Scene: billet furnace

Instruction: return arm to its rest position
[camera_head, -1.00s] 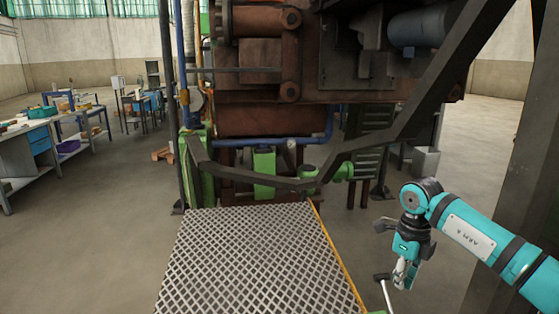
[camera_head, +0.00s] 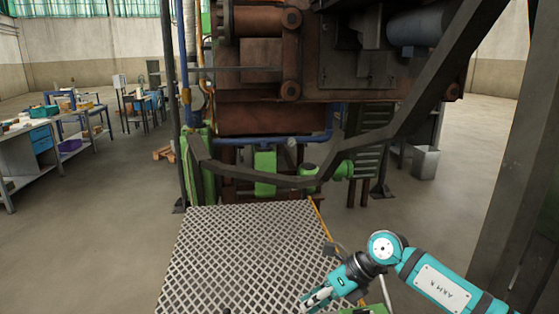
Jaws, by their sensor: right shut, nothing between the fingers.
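My right arm comes in from the lower right, teal with dark joints. My right gripper (camera_head: 316,299) is at the bottom of the head view, over the right front part of the metal grate platform (camera_head: 240,245). Its fingers point down and to the left, are shut and hold nothing. My left gripper is not in view.
The rusty furnace (camera_head: 265,118) stands behind the platform. A dark handrail (camera_head: 370,138) runs across in front of it and rises to the right. A yellow edge (camera_head: 317,217) lines the platform's right side. Workbenches (camera_head: 20,150) stand far left. Open floor lies on both sides.

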